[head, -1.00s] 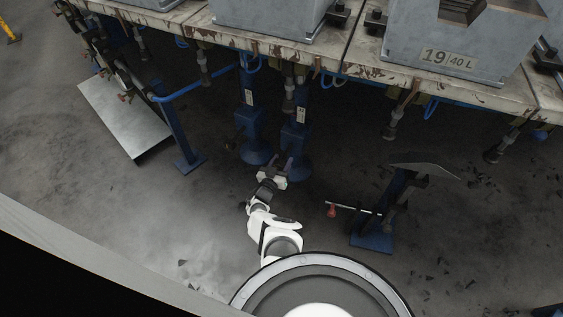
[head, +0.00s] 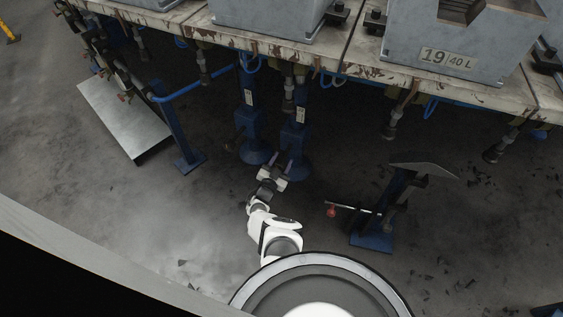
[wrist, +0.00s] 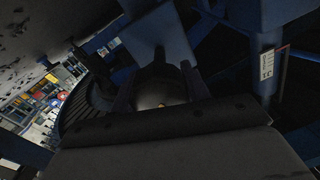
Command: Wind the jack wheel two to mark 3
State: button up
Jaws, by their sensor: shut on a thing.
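Two blue jack columns stand under the bench, a left one (head: 248,95) and a right one (head: 300,112). My gripper (head: 282,160) is low in front of them, close to the right column's foot. In the wrist view my gripper (wrist: 157,92) is shut on a dark rounded part (wrist: 158,82), which looks like the jack wheel's grip. The wheel itself is mostly hidden, and I cannot tell its number. A white scale plate (wrist: 266,64) with dark marks shows at right, with a thin reddish strip beside it; the marks are too small to read surely.
The bench edge (head: 220,40) overhangs the jacks, with hanging pipes and valves below it. A blue stand with a red-knobbed lever (head: 331,211) is at right. A metal plate (head: 125,118) lies at left. Floor between is clear.

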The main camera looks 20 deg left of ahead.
jog(key=o, duration=1)
jog(key=shift+s, duration=0.2)
